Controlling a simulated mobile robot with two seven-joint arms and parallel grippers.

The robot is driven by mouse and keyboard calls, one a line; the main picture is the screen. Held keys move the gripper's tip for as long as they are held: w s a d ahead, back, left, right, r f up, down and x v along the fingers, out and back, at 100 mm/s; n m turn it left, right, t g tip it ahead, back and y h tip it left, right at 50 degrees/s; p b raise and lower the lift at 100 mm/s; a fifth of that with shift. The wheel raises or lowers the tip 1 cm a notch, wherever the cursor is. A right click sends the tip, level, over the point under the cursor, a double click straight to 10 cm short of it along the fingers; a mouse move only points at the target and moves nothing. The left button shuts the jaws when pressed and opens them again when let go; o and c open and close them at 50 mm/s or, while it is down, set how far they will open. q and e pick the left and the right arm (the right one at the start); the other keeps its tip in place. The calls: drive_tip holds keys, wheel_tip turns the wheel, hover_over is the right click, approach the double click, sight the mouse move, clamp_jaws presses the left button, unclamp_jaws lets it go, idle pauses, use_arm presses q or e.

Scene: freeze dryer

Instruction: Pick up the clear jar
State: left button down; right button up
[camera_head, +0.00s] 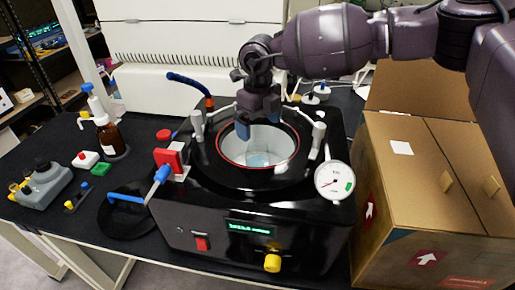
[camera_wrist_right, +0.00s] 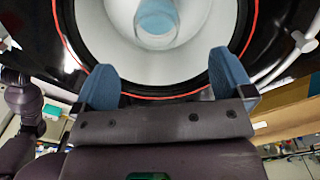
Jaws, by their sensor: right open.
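The clear jar (camera_head: 258,160) stands inside the white round chamber of the black freeze dryer (camera_head: 215,206), with something light blue in it. It also shows in the right wrist view, at the top and cut by the frame edge (camera_wrist_right: 157,20). My right gripper (camera_head: 260,123) points down at the chamber's opening, above the jar. Its blue fingers (camera_wrist_right: 167,80) are spread wide with nothing between them, and the jar is beyond the fingertips. Part of the jar is hidden from the head view by the gripper. My left gripper is not in view.
A red-edged rim (camera_head: 220,155) rings the opening. A pressure gauge (camera_head: 334,181) and a blue-handled lever (camera_head: 160,173) flank it. A cardboard box (camera_head: 400,180) stands close on the right. A brown bottle (camera_head: 109,136) and a grey container (camera_head: 42,183) stand on the left.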

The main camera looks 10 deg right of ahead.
sight(259, 146)
drive_tip(key=shift+w+f, duration=0.1)
drive_tip(key=shift+f, duration=0.4)
wheel_tip(259, 146, down, 4)
drive_tip(key=shift+f+p, duration=0.15)
drive_tip(key=shift+p, duration=0.15)
drive_tip(key=shift+s+f, duration=0.25)
drive_tip(key=shift+f, duration=0.3)
wheel_tip(259, 146, down, 3)
drive_tip(key=shift+a+f+p, duration=0.15)
drive_tip(key=shift+p, duration=0.45)
drive_tip(key=shift+f, duration=0.5)
drive_tip(key=shift+c, duration=0.7)
drive_tip(key=c, duration=0.9)
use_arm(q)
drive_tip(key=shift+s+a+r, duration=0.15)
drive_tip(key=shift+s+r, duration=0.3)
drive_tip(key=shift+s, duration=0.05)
use_arm(e)
drive_tip(key=shift+c, duration=0.5)
